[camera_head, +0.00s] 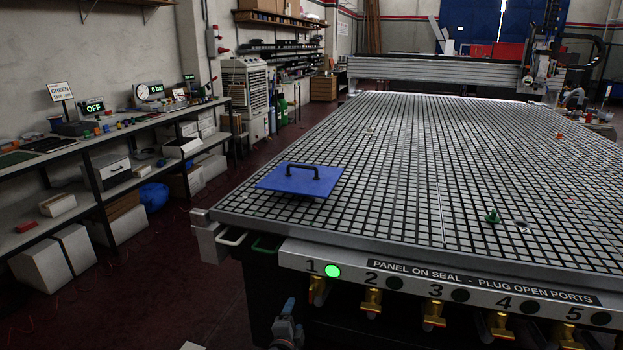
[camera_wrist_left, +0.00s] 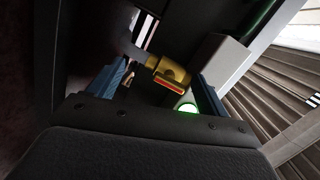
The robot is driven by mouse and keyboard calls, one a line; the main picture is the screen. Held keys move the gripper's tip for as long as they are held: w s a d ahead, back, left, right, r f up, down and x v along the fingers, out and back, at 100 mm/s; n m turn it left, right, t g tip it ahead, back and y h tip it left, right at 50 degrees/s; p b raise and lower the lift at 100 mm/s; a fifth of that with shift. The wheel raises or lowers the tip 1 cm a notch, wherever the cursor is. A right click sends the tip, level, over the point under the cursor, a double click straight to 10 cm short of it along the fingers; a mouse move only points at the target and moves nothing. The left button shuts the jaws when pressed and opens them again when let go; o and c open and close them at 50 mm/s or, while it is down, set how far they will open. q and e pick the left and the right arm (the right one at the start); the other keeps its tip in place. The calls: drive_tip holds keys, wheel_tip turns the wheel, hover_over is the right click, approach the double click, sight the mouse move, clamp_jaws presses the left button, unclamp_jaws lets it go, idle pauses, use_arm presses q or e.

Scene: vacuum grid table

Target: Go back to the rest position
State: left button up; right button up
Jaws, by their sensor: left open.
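My left gripper (camera_head: 287,330) is at the bottom of the head view, in front of the table's front edge and below port 1. In the left wrist view its two blue fingers (camera_wrist_left: 160,85) are apart, with nothing held between them. A brass valve (camera_wrist_left: 168,72) with a red-marked lever shows beyond and between the fingers; I cannot tell the exact gap. The same valve (camera_head: 317,290) hangs under the number 1 in the head view. The green lamp beside it (camera_head: 333,271) is lit. My right gripper is not in view.
The grid table (camera_head: 400,215) fills the right side. A blue panel (camera_head: 275,181) with a black handle lies on its near left corner. A small green piece (camera_head: 493,216) stands near the front right. Several brass valves line the front. Shelves (camera_head: 90,150) stand left, with open floor between.

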use_arm(q)
drive_tip(key=s+a+r+n+g+y+p, duration=0.3)
drive_tip(key=s+a+n+g, duration=0.35)
drive_tip(key=s+n, duration=0.55)
drive_tip(key=s+a+n+g+h+p, duration=0.1)
drive_tip(key=s+g+p, duration=0.6)
drive_tip(key=s, duration=2.7)
drive_tip(key=shift+a+f+n+h+p, duration=0.15)
drive_tip(key=shift+a+n+h+p, duration=0.3)
drive_tip(key=shift+n, duration=0.55)
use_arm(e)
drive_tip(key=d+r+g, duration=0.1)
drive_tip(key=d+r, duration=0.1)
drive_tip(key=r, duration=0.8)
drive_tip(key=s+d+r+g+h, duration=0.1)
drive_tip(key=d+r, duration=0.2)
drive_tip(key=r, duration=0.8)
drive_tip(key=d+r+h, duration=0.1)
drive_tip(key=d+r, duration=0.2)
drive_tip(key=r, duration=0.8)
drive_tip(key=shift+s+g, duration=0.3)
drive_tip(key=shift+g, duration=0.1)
use_arm(q)
drive_tip(key=shift+a, duration=0.1)
